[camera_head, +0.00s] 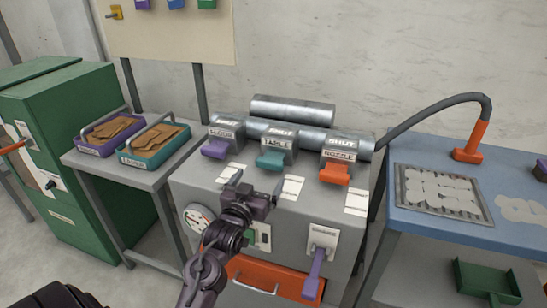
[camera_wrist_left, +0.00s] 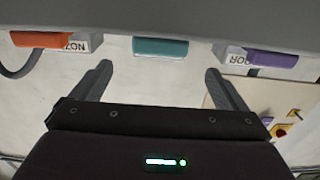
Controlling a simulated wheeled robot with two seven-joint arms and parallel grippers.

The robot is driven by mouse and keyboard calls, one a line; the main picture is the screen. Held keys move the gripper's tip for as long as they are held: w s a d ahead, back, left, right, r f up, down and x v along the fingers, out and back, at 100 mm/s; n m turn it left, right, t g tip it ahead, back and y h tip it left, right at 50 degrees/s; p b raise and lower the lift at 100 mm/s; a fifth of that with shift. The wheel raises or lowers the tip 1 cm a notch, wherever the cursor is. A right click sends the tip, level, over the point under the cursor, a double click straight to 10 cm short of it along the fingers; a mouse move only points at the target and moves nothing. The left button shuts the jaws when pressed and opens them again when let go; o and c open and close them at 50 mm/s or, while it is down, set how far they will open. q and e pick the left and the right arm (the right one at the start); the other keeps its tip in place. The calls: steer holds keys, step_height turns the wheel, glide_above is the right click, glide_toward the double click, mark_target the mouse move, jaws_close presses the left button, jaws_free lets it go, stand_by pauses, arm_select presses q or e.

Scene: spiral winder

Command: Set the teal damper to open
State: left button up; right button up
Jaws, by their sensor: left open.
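The teal damper (camera_head: 272,160) is the middle of three coloured handles on the front of the grey machine. A small sign above it seems to read SHUT. My left gripper (camera_head: 257,184) is open and empty, just in front of and below the teal handle, apart from it. In the left wrist view the teal handle (camera_wrist_left: 160,47) lies beyond and between the two spread fingertips (camera_wrist_left: 158,72). My right gripper is not in view.
A purple handle (camera_head: 216,148) and an orange handle (camera_head: 335,174) flank the teal one closely. Metal pipes (camera_head: 292,110) run behind. A purple lever (camera_head: 316,270) and orange drawer (camera_head: 255,276) are below. A blue table (camera_head: 412,228) stands right, trays of brown pieces (camera_head: 154,144) left.

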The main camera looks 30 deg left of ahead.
mark_target(268, 164)
arm_select(q)
steer(key=shift+r+x, duration=0.2)
steer(key=shift+x, duration=0.6)
steer(key=x, duration=0.5)
steer(key=shift+w, duration=0.35)
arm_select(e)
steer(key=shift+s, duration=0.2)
arm_select(q)
steer(key=shift+c, duration=0.2)
